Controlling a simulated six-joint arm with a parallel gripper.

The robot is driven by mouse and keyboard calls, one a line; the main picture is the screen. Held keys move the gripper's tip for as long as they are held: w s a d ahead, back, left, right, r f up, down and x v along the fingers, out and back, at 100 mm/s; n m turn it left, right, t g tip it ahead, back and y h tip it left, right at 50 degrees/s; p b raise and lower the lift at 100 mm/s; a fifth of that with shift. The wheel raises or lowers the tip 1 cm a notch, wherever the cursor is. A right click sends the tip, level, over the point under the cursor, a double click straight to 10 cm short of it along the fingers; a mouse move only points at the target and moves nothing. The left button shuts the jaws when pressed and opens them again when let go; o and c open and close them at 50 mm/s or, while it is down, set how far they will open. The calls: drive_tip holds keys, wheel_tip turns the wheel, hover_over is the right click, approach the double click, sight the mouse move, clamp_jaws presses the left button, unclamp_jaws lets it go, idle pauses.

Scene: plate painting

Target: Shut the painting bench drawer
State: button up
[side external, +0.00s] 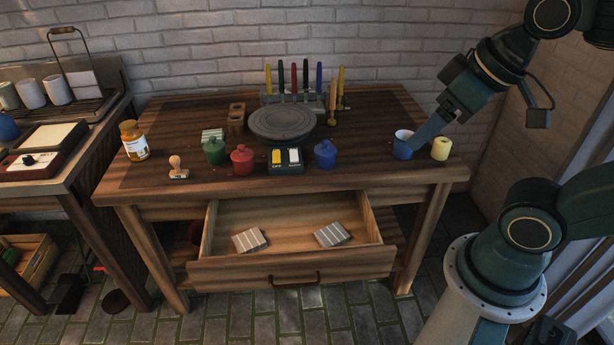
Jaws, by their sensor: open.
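The painting bench (120,181) is a dark wooden table against a white brick wall. Its drawer (230,272) is pulled out at the front, with a dark handle (293,281) on its face. Two striped grey blocks (249,240) (332,234) lie inside the drawer. My gripper (425,135) is open above the right end of the bench top, at a blue mug (402,146). Its fingers overlap the mug's right side in this view; I cannot tell whether they touch it. My gripper is apart from the drawer, above and to its right.
A yellow cylinder (441,149) stands right of the mug. Green (214,152), red (242,161) and blue (325,155) lidded pots, a round turntable (282,123) and a switch box (286,160) stand on the bench. The floor before the drawer is clear.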

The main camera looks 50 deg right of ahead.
drive_tip(key=shift+w, duration=0.25)
drive_tip(key=c, duration=0.7)
drive_tip(key=w, duration=0.3)
drive_tip(key=shift+a, duration=0.35)
clamp_jaws()
drive_tip(key=w+a+f+n, duration=0.1)
drive_tip(key=w+a+f, duration=0.45)
drive_tip(key=w, duration=0.35)
drive_tip(key=w+a+f+n, duration=0.2)
drive_tip(key=w+a+f, duration=0.3)
drive_tip(key=w, duration=0.4)
drive_tip(key=w+a+f+n+t, duration=0.1)
drive_tip(key=a+f+n, duration=0.1)
drive_tip(key=a+f, duration=0.7)
drive_tip(key=w+a+f+n, duration=0.1)
drive_tip(key=a+f+n, duration=0.1)
drive_tip(key=a+f, duration=0.8)
wheel_tip(320, 180, down, 5)
drive_tip(key=shift+w+r+n+t+h, duration=0.2)
drive_tip(key=shift+n+t+h, duration=0.2)
